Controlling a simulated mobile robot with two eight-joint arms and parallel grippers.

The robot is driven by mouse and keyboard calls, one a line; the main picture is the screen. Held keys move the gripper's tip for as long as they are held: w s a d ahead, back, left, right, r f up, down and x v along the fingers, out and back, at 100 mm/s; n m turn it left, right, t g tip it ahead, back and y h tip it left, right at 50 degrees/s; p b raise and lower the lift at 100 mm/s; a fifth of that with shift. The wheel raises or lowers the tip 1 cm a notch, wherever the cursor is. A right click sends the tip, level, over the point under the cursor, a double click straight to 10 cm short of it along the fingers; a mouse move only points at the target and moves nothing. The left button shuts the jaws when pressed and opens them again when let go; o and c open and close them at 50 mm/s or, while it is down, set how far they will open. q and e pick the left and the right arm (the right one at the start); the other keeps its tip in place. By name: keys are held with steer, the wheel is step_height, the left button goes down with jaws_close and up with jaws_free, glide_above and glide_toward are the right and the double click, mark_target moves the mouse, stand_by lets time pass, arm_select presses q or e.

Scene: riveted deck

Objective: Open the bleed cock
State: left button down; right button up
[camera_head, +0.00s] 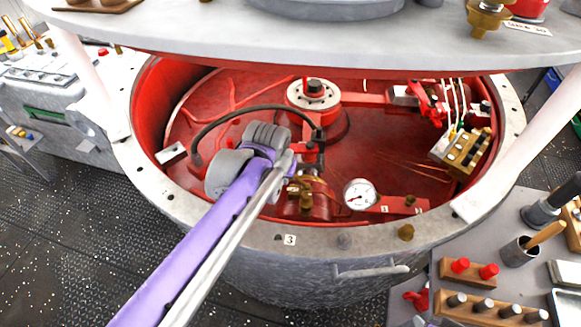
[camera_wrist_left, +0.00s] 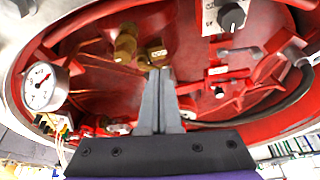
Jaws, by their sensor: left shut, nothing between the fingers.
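My left gripper (camera_wrist_left: 157,75) is shut and empty, its two grey fingers pressed together in the left wrist view. Brass fittings sit beyond its fingertips: a stubby cock-like one (camera_wrist_left: 125,42) to the upper left and another (camera_wrist_left: 155,53) just past the tips. I cannot tell whether the fingers touch it. In the head view my purple left arm reaches over the rim into the red drum, and its fingers are hard to make out. A brass cock (camera_head: 306,200) stands right of the wrist. I cannot tell the handle's position. My right gripper is not in view.
A white gauge (camera_head: 360,195) sits right of the brass parts. A black hose (camera_head: 245,112) arches behind the wrist. The drum's grey rim (camera_head: 345,240) surrounds the red interior, with a tabletop (camera_head: 330,35) overhead. A brass-and-wood block (camera_head: 465,150) with wires is at right.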

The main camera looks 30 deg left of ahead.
arm_select(q)
steer(key=shift+w+a, duration=0.4)
steer(key=shift+w, duration=0.1)
steer(key=x, duration=0.3)
steer(key=w+x, duration=0.1)
steer(key=x, duration=0.3)
steer(key=w+r+b+x, duration=0.1)
steer(key=x, duration=0.3)
steer(key=shift+w+a, duration=0.15)
steer(key=shift+a, duration=0.2)
steer(key=shift+w+a+f, duration=0.1)
steer(key=shift+w+a, duration=0.05)
steer(key=shift+w, duration=0.45)
